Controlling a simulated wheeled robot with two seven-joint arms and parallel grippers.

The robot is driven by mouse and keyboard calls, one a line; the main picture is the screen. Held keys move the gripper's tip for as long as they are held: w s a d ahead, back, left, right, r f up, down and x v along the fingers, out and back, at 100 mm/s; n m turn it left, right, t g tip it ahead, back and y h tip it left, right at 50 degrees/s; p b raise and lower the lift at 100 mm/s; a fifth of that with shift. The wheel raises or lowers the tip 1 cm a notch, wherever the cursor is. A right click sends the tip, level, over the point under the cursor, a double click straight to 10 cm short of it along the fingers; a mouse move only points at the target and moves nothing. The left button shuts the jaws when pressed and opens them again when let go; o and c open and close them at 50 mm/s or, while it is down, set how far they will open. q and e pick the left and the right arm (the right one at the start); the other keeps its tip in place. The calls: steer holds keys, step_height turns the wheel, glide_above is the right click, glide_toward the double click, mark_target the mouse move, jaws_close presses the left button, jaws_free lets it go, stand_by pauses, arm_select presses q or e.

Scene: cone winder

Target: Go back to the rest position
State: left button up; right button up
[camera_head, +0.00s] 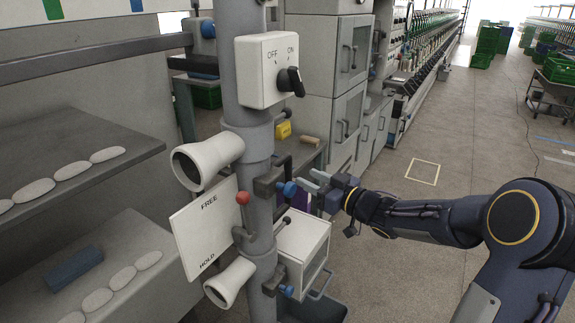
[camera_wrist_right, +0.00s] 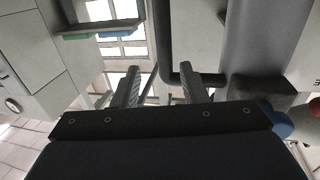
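My right gripper (camera_head: 313,187) is at the middle of the head view, its arm coming in from the right. It is just right of the grey post (camera_head: 258,165) and close to a blue knob (camera_head: 288,189); I cannot tell from the head view whether they touch. In the right wrist view my right gripper (camera_wrist_right: 160,88) has its two fingers spread apart, with nothing seen held between them. A dark bent bar (camera_wrist_right: 172,76) shows behind the fingers. My left gripper is not in view.
The post carries an OFF/ON switch box (camera_head: 262,70), white cones (camera_head: 207,160), a red-knobbed lever (camera_head: 242,198) and a FREE/HOLD plate (camera_head: 208,228). A white box (camera_head: 303,247) is below the gripper. Shelves (camera_head: 60,150) stand left. Open floor (camera_head: 450,140) lies right.

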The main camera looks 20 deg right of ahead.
steer(key=s+d+m+g+h, duration=0.3)
steer(key=s+m+h, duration=0.5)
steer(key=s, duration=0.8)
steer(key=s+a+f+g+y, duration=0.1)
steer(key=s+a+f+g, duration=0.1)
steer(key=s, duration=0.4)
steer(key=s+a+f+g+y, duration=0.1)
steer(key=s+a+f+g, duration=0.2)
steer(key=s+a, duration=0.2)
steer(key=s+a+f+n+g+y, duration=0.1)
steer(key=s+a+f+g+y, duration=0.1)
steer(key=s, duration=0.5)
steer(key=shift+s+a+f+g, duration=0.3)
steer(key=shift+a+f, duration=0.5)
steer(key=shift+a, duration=0.45)
